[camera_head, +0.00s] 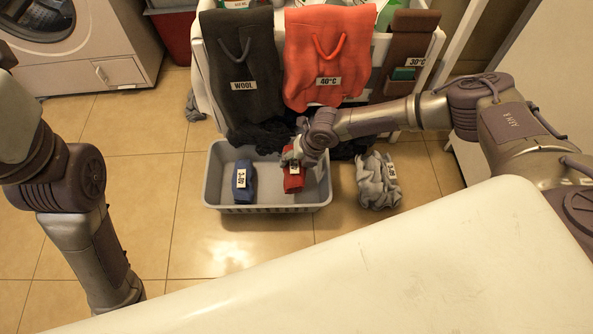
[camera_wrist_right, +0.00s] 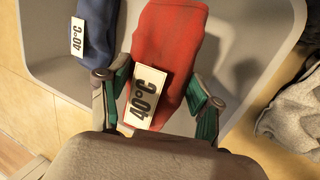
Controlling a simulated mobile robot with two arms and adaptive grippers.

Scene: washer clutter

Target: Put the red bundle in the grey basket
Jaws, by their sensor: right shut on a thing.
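The red bundle (camera_head: 293,183) carries a white tag and is in the grey basket's area in the head view, at its right half. It also shows in the right wrist view (camera_wrist_right: 175,45), with the tag reading 40°C. My right gripper (camera_head: 292,160) is shut on the red bundle, its fingers on either side in the wrist view (camera_wrist_right: 160,100). The grey basket (camera_head: 270,209) stands on the floor. Whether the bundle touches the basket floor I cannot tell. My left arm shows at the left of the head view, but its gripper is out of sight.
A blue bundle (camera_head: 244,181) lies in the basket's left half. A grey bundle (camera_head: 377,182) lies on the floor right of the basket. Dark cloth (camera_head: 262,136) lies behind it, below the hanging bags. A white surface (camera_head: 350,270) fills the foreground. Tiles left of the basket are clear.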

